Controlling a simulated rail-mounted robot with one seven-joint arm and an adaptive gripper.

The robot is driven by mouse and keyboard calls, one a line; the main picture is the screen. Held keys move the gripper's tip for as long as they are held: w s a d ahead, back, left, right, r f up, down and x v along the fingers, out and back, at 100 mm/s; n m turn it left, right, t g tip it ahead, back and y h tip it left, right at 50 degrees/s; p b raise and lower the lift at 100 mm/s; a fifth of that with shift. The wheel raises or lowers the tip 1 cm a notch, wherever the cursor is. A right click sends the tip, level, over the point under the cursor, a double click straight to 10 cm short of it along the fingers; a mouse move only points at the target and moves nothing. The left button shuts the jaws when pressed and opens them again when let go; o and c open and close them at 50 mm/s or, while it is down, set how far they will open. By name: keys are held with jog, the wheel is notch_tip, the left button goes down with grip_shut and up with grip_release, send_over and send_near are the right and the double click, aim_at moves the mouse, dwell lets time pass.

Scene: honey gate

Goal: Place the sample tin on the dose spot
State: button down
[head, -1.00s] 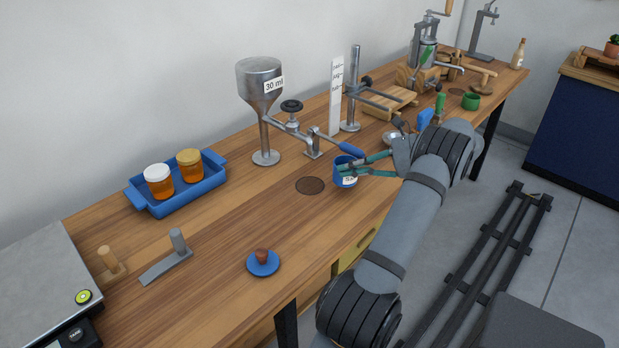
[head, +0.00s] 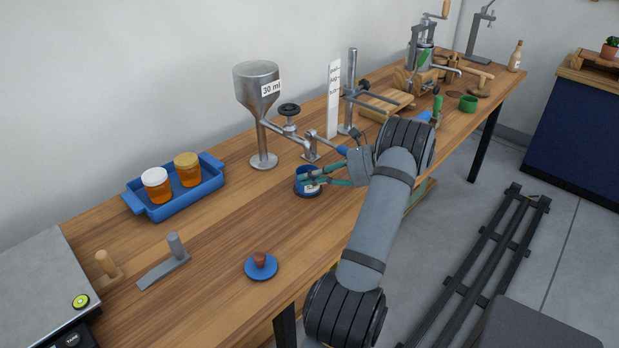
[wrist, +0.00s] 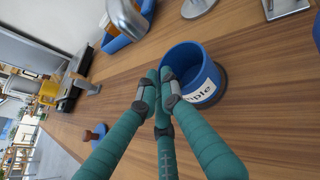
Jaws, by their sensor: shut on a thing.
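The sample tin (head: 305,188) is a blue open-topped cup with a white label. It is upright over the spot below the funnel's outlet lever. In the wrist view, the tin (wrist: 183,62) looks empty, and its label partly reads "ple". The dark round dose spot (wrist: 222,82) peeks out from beyond the tin's right side; in the head view the tin hides it. My gripper (head: 318,178) has teal fingers shut on the tin's near wall, also seen in the wrist view (wrist: 160,78). I cannot tell whether the tin's base touches the table.
A steel funnel (head: 257,84) marked 30 ml stands behind the tin, with a blue-handled lever beside it. A blue tray (head: 208,188) with two honey jars is at left. A blue disc with a brown knob (head: 261,266) lies in front. Bare table lies between them.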

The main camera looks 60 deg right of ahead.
jog(key=shift+f, duration=0.15)
jog(key=c, duration=1.9)
grip_release()
jog(key=shift+c, duration=0.2)
jog(key=shift+s+d+r, duration=0.15)
jog(key=shift+s+r, duration=0.1)
jog(key=shift+r, duration=0.05)
jog(key=v, duration=1.1)
jog(key=shift+s, duration=0.2)
jog(key=shift+r, duration=0.1)
